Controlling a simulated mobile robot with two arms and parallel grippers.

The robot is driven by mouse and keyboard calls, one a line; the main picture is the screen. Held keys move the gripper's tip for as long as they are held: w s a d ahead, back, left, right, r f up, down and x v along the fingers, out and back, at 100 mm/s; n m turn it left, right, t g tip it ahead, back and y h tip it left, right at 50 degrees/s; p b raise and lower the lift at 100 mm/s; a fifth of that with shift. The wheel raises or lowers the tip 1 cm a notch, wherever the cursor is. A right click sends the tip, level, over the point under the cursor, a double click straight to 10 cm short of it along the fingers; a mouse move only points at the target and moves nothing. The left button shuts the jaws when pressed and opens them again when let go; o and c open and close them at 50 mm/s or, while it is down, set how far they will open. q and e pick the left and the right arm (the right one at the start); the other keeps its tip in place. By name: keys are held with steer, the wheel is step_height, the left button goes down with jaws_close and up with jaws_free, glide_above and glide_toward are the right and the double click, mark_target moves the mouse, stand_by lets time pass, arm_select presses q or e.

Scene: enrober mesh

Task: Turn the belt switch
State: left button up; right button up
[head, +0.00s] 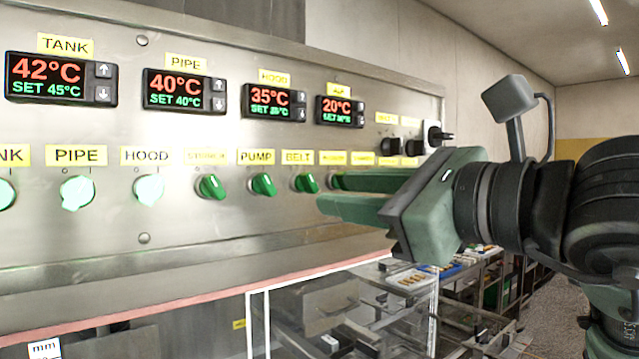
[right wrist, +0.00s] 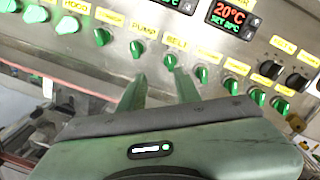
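The belt switch (head: 306,183) is a green rotary knob under a yellow BELT label on the steel control panel (head: 225,235). In the right wrist view the belt switch (right wrist: 169,62) lies just beyond and between my fingertips. My right gripper (head: 327,194) reaches in from the right in the head view, its two green fingers spread toward the panel. The right wrist view also shows the gripper (right wrist: 160,76) open, with nothing between its fingers. It appears apart from the knob; the exact distance is hard to tell. My left gripper is not in view.
The pump knob (head: 263,185) is left of the belt switch, and more green knobs sit close on its right, partly behind my fingers. Temperature displays (head: 272,103) line the panel above. A clear-sided, white-edged enclosure (head: 340,305) stands below the panel.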

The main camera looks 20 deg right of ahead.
mark_target(314, 183)
steer(key=shift+m+t+h, duration=0.3)
steer(key=shift+h, duration=0.1)
steer(key=p+x, duration=0.1)
steer(key=x, duration=0.3)
steer(key=d+p+x, duration=0.1)
steer(key=x, duration=0.1)
steer(key=shift+w+r+p, duration=0.35)
steer(key=shift+r, duration=0.05)
steer(key=shift+w+a+f, duration=0.1)
steer(key=shift+w+a, duration=0.1)
steer(key=shift+w, duration=0.35)
jaws_close()
